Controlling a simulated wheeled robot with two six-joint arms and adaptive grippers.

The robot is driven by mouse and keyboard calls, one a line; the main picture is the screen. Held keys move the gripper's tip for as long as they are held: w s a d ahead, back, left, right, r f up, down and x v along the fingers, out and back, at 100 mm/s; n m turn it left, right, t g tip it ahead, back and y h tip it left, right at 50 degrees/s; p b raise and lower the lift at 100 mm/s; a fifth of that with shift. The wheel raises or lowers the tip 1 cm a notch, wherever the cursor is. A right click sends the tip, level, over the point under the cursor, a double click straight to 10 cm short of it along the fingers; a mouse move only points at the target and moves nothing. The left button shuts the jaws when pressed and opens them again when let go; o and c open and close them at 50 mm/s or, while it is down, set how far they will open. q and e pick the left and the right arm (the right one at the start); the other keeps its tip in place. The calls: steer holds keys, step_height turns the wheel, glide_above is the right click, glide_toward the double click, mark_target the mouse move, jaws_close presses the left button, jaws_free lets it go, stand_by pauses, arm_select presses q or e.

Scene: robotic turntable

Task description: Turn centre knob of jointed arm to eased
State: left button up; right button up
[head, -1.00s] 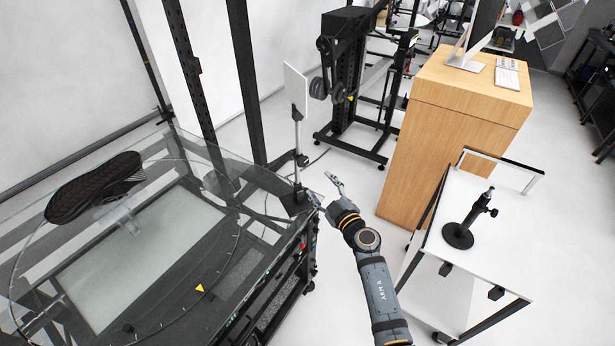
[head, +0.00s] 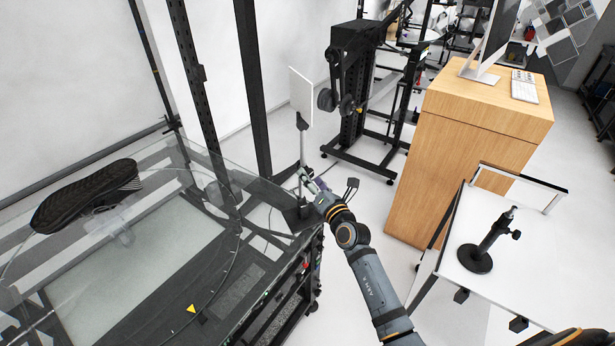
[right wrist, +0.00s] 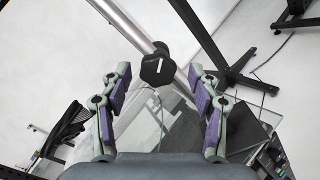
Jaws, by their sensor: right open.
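The jointed arm (head: 303,143) is a slim silver rod standing at the corner of the glass table, with a white card at its top. In the right wrist view its silver rod (right wrist: 121,21) runs diagonally. The black centre knob (right wrist: 158,70), with a pale line on its face, sits on that rod. My right gripper (head: 306,178) is open beside the rod. In the right wrist view the gripper's purple-padded fingers (right wrist: 160,82) stand either side of the knob's line, apart from it. In the head view the knob cannot be made out. My left gripper is not in view.
The glass turntable table (head: 150,290) carries a dark shoe (head: 85,195) at left. A wooden cabinet (head: 465,145) stands right of my right arm, with a white cart (head: 520,255) holding a black stand (head: 478,255). A black frame (head: 355,90) stands behind.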

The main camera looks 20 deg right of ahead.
steer(key=shift+w+a+r, duration=0.1)
steer(key=shift+w+a, duration=0.05)
steer(key=shift+w, duration=0.45)
steer(key=shift+w+a, duration=0.1)
steer(key=shift+w, duration=0.45)
steer(key=shift+c, duration=0.2)
steer(key=shift+c, duration=1.2)
steer(key=c, duration=0.9)
